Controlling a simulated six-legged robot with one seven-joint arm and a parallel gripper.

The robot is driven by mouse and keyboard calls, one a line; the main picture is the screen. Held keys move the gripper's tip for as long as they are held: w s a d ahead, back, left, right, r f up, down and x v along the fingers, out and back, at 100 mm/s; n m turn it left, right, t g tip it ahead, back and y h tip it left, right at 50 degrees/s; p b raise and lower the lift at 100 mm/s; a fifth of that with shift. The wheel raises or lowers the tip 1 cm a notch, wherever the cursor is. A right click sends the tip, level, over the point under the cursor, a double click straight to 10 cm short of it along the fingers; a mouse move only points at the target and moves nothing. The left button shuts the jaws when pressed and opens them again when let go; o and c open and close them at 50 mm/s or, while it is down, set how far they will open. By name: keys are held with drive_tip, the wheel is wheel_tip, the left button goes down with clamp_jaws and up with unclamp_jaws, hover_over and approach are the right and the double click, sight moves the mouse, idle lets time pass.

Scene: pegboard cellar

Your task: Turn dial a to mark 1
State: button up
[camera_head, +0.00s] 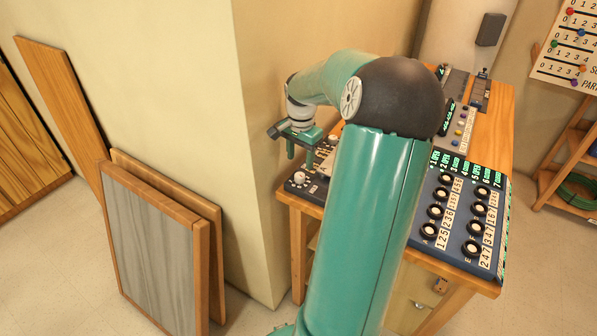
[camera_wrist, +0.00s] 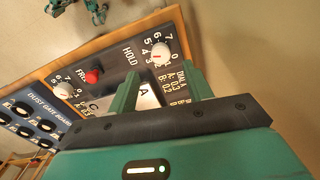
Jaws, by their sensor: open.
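A dark control panel (camera_wrist: 120,60) bears two white dials with number rings. The nearer dial (camera_wrist: 160,52) lies just beyond the gap between my fingertips, apart from them. Its small red mark is too small to read surely against the numbers. The second dial (camera_wrist: 62,92) is farther left. A plate with a letter A (camera_wrist: 143,92) shows between my fingers; which dial is dial a I cannot tell. My gripper (camera_wrist: 162,74) is open and empty, with green fingers. In the head view, my gripper (camera_head: 300,155) hangs above the panel, where a white knob (camera_head: 298,178) shows.
The blue dust gate board (camera_head: 465,215) with several black knobs stands right of my arm. The wall corner (camera_head: 255,150) is close left of the bench. Framed boards (camera_head: 155,250) lean on it.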

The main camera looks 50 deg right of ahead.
sight(300, 175)
wheel_tip(300, 175, down, 6)
drive_tip(key=shift+w+f, duration=0.1)
drive_tip(key=shift+f, duration=0.1)
drive_tip(key=c, duration=1)
drive_tip(key=shift+o, duration=0.2)
drive_tip(key=shift+n, duration=0.5)
drive_tip(key=n, duration=0.4)
drive_tip(key=shift+n, duration=0.4)
drive_tip(key=n, duration=1.2)
drive_tip(key=shift+d+n, duration=0.1)
drive_tip(key=shift+n, duration=0.2)
drive_tip(key=n, duration=0.5)
drive_tip(key=shift+n, duration=0.3)
